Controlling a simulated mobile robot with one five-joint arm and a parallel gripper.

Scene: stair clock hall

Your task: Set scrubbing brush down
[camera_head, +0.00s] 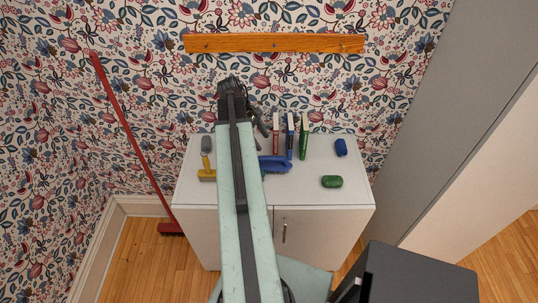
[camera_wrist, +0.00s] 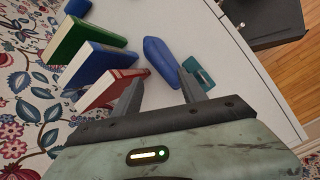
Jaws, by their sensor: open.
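A long blue object (camera_head: 275,163), which looks like the scrubbing brush, lies on the white cabinet top (camera_head: 310,190), partly hidden by my arm in the head view. In the wrist view the blue brush (camera_wrist: 158,58) lies just beyond my gripper (camera_wrist: 160,84), in line with the gap between the fingers. The fingers are apart with nothing held. Whether they touch the brush I cannot tell. A small teal piece (camera_wrist: 199,74) lies beside it, close to the right finger; I cannot tell if it belongs to the brush.
Red (camera_head: 276,134), blue (camera_head: 290,135) and green (camera_head: 304,136) books stand at the back. A blue item (camera_head: 341,147) and green item (camera_head: 332,181) lie right, a yellow-and-grey tool (camera_head: 207,172) left. A wooden rail (camera_head: 275,43) is on the wall. A red broom (camera_head: 130,137) leans left.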

